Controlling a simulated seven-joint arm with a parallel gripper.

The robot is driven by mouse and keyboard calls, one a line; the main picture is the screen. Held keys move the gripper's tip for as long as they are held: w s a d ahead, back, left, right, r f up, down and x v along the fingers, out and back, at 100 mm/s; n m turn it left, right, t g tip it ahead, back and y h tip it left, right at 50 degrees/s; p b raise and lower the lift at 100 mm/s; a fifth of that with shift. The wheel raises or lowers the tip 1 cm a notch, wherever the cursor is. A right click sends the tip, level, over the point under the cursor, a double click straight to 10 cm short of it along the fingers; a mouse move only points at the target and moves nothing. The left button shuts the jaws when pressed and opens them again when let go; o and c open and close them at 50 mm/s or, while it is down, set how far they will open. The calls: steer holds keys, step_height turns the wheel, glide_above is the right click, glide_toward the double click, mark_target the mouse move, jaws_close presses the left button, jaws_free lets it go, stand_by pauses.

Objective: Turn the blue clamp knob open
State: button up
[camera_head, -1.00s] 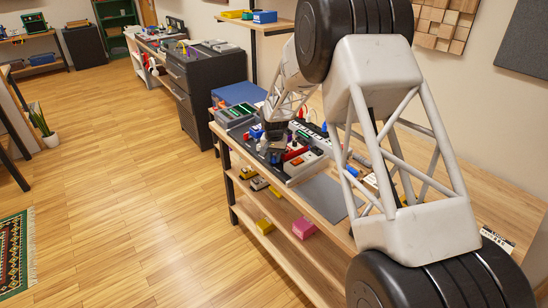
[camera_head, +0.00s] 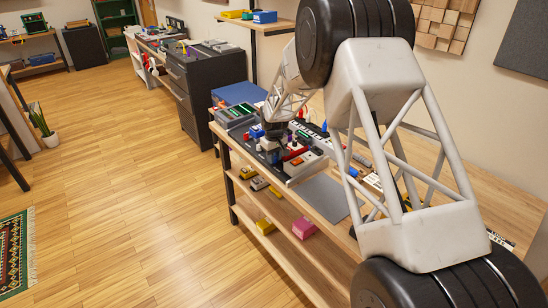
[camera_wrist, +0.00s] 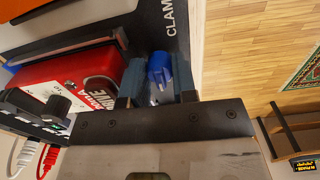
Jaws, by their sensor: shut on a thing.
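The blue clamp knob (camera_wrist: 158,70) shows in the wrist view, beside a dark panel (camera_wrist: 150,22) with white lettering that reads "CLAM" as far as visible. My gripper (camera_wrist: 158,84) has one finger on each side of the knob and is shut on it. The fingers hide the knob's sides, so its turn angle is hard to read. In the head view my gripper (camera_head: 272,135) is low over the dark pedalboard on the workbench, and the knob cannot be made out there.
A red pedal (camera_wrist: 72,84) sits close to the left finger in the wrist view, with red and white cables below. In the head view, colored pedals (camera_head: 296,152) crowd the board, with a grey mat (camera_head: 321,197) in front.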

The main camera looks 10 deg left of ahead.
steer(key=shift+n, duration=0.3)
steer(key=o, duration=0.9)
steer(key=shift+o, duration=0.2)
steer(key=shift+r, duration=0.2)
steer(key=shift+r, duration=3.85)
